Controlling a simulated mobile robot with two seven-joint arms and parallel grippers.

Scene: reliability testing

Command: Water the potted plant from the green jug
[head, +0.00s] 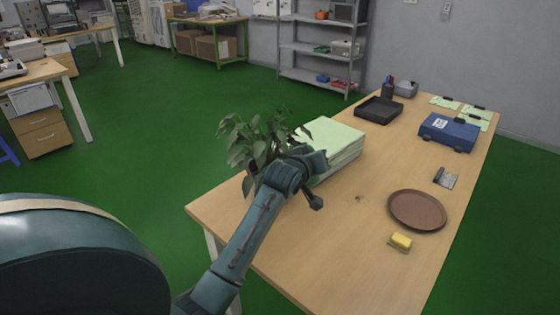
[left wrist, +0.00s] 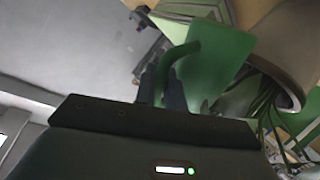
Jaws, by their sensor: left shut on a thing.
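The potted plant (head: 255,138) stands at the left edge of the wooden table in the head view, its pot mostly hidden behind leaves and my left arm. In the left wrist view the pot (left wrist: 300,35) is a grey-brown cylinder at upper right, with leaves (left wrist: 265,115) below its rim. The green jug (left wrist: 215,65) is beside the pot there. My left gripper (left wrist: 163,88) is shut on its handle. The head view does not show the jug, and I cannot tell how far it is tilted. My right gripper is in neither view.
A stack of pale green paper (head: 335,145) lies just right of the plant. The table's near middle is clear.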

